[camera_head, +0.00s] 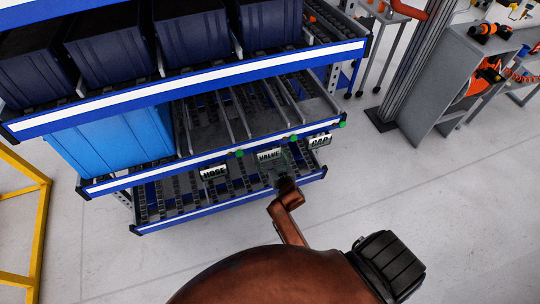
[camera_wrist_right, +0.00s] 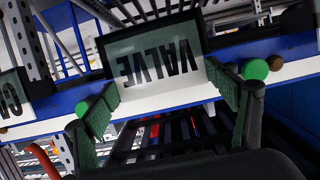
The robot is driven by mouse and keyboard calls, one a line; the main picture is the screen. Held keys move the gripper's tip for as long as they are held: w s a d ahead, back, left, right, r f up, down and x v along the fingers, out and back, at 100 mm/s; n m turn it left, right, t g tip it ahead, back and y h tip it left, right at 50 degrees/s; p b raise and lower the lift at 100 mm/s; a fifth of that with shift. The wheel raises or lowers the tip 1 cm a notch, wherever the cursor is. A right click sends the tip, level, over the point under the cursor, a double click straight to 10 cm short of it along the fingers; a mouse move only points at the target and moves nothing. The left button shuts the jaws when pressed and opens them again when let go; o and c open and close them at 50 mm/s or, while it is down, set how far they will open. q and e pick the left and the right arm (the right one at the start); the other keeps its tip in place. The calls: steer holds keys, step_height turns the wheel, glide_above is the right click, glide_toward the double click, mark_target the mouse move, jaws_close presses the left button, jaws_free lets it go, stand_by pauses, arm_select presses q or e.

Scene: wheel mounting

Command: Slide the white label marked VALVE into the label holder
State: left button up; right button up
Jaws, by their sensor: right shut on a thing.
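The white VALVE label shows in the head view (camera_head: 270,155) at the front rail of the middle shelf. In the right wrist view the VALVE label (camera_wrist_right: 165,103) reads upside down; a plain white strip lies nearest my gripper. Its lettered part looks grey-green, as if behind a tinted clear cover of the label holder (camera_wrist_right: 122,48), with the strip outside it. My right gripper (camera_wrist_right: 163,90) is shut on the label, one green-padded finger at each side edge. In the head view the right gripper (camera_head: 286,182) is small and dark below the label. My left gripper is not in view.
A HOSE label (camera_head: 214,172) and a CAP label (camera_head: 320,141) flank it on the same rail (camera_head: 180,167). Green knobs (camera_head: 239,153) sit along the rail; one (camera_wrist_right: 255,69) is close to a finger. Blue bins (camera_head: 115,142) stand on the shelves. The floor in front is clear.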

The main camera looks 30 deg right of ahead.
steer(key=shift+f, duration=0.35)
steer(key=o, duration=1)
steer(key=shift+f, duration=0.1)
step_height(320, 180, up, 10)
steer(key=shift+r, duration=0.1)
